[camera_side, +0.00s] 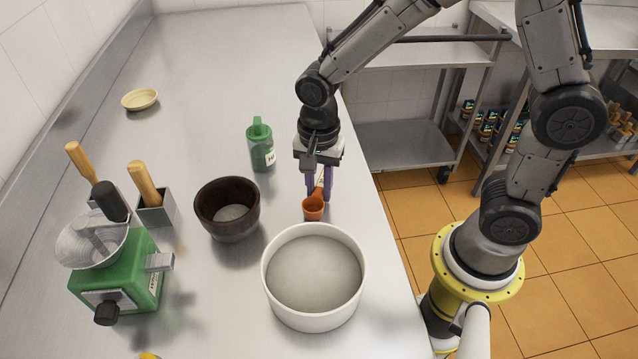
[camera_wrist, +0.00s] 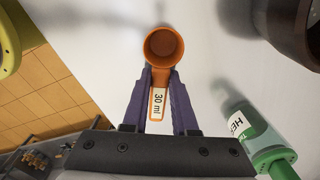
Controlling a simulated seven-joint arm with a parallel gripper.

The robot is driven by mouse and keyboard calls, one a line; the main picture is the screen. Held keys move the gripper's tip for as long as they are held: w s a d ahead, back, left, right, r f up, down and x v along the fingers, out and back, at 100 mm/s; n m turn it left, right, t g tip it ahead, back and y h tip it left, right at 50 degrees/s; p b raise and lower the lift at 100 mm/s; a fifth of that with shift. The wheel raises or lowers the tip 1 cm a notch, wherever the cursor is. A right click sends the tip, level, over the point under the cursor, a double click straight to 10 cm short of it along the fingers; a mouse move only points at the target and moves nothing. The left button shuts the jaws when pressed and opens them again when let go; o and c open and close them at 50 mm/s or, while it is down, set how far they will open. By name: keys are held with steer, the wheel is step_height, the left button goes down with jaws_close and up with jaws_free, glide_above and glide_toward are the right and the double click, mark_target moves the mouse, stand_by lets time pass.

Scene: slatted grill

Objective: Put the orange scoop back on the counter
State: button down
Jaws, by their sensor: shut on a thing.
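The orange scoop (camera_side: 313,208) is at my gripper's tips, above or on the steel counter (camera_side: 215,70), behind the white pot. In the wrist view the scoop's round cup (camera_wrist: 164,47) points away from my gripper, and its handle with a white "30 ml" label (camera_wrist: 157,104) lies between the purple fingers. My gripper (camera_side: 320,190) points down and is shut on the scoop's handle; it also shows in the wrist view (camera_wrist: 159,90). I cannot tell whether the scoop touches the counter.
A white pot (camera_side: 268,275) stands just in front of the scoop. A dark brown bowl (camera_side: 208,215) is to the left, and a green labelled container (camera_side: 262,150) is behind left. A green scale (camera_side: 118,275) stands far left. The back counter is mostly free; its right edge is close.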

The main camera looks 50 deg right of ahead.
steer(key=c, duration=0.6)
jaws_free()
steer(key=shift+f, duration=0.1)
step_height(320, 180, up, 14)
steer(key=shift+f, duration=0.1)
